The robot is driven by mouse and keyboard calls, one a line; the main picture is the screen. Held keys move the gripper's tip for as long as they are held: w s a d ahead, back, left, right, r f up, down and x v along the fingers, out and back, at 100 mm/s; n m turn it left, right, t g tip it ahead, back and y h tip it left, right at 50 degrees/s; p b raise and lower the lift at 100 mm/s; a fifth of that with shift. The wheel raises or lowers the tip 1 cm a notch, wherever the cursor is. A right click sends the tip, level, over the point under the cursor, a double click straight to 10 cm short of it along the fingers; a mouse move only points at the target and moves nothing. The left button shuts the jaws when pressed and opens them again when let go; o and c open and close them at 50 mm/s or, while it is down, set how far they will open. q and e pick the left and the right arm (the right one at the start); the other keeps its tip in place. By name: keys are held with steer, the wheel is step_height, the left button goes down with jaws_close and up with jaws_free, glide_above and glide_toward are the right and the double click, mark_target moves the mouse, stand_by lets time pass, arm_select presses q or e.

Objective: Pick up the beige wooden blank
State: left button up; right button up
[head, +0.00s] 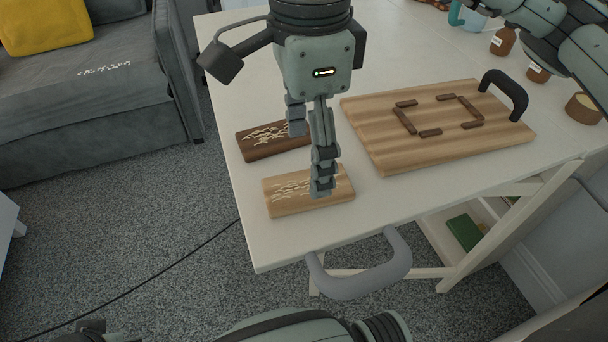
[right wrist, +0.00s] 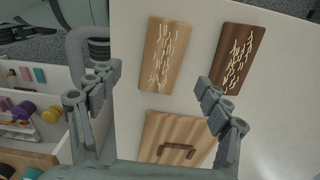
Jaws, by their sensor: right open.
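The beige wooden blank (head: 285,197) lies flat near the table's front left edge, with pale squiggly marks on top. It also shows in the right wrist view (right wrist: 160,55), between the fingers in the picture. My right gripper (head: 310,162) is open and empty, pointing down from above. In the head view, one finger covers the blank's right part and the other overlaps the dark brown blank behind it. Whether a finger touches the wood I cannot tell. In the right wrist view the open fingers (right wrist: 159,78) stand wide apart. My left gripper is not clearly visible.
A dark brown blank (head: 262,144) with similar marks lies just behind the beige one. A striped wooden board (head: 390,150) with brown sticks and a black handle lies to the right. Brown bottles (head: 503,42) stand at the back right. A grey handle (head: 362,280) juts from the table's front.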

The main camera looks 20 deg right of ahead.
mark_target(308, 189)
steer(key=f, duration=0.5)
steer(key=shift+w+d+f, duration=0.15)
steer(key=shift+d+f, duration=0.15)
steer(key=shift+f, duration=0.1)
steer(key=c, duration=1.3)
steer(key=shift+o, duration=0.2)
steer(key=shift+r, duration=0.15)
